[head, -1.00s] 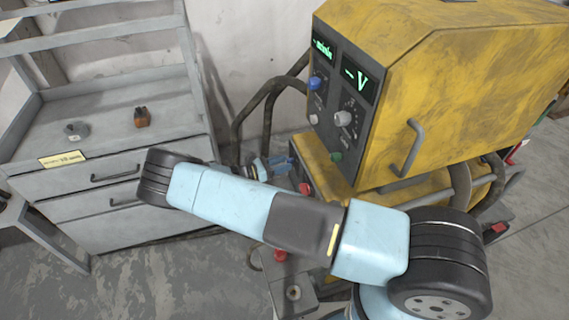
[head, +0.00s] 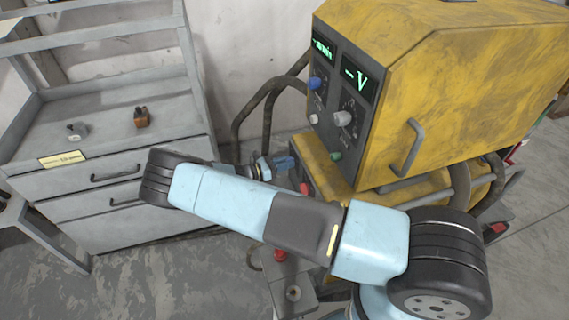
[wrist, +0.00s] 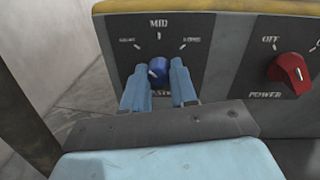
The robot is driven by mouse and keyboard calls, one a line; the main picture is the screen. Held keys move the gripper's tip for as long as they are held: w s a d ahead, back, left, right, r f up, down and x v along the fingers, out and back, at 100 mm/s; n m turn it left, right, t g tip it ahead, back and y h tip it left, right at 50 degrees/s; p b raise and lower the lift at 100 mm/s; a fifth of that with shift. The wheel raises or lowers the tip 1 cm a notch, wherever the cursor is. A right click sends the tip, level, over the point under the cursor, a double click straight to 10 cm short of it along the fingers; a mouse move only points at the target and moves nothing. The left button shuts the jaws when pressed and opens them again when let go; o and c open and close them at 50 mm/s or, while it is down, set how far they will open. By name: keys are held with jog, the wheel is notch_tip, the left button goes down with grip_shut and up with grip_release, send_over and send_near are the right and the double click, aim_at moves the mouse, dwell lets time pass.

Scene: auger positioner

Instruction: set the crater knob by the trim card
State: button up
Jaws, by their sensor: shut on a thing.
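A blue knob (wrist: 158,71) sits on a dark panel in the wrist view, under a scale with MID at the top and small blurred labels left and right. A pale mark shows on the knob's left side. The name below is mostly hidden by my gripper (wrist: 160,84), whose blue fingers are shut on the knob from both sides. In the head view my gripper (head: 283,163) is at the lower front of the yellow machine, and this knob is hidden. A yellow card (head: 62,159) is on the front edge of the grey drawer unit; its print is too small to read.
A red POWER knob (wrist: 289,73) is right of the blue one. The machine's upper panel carries another blue knob (head: 315,83), a grey knob (head: 343,118) and a green one (head: 336,156). Dark hoses (head: 238,125) loop beside it. Small parts (head: 142,117) lie on the drawer unit (head: 100,115).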

jog(key=shift+a, duration=0.15)
grip_shut()
jog(key=shift+m, duration=0.3)
jog(key=m, duration=1)
jog(key=m+g+h, duration=0.1)
jog(key=m, duration=0.9)
jog(key=shift+d+f, duration=0.2)
jog(key=shift+m, duration=0.3)
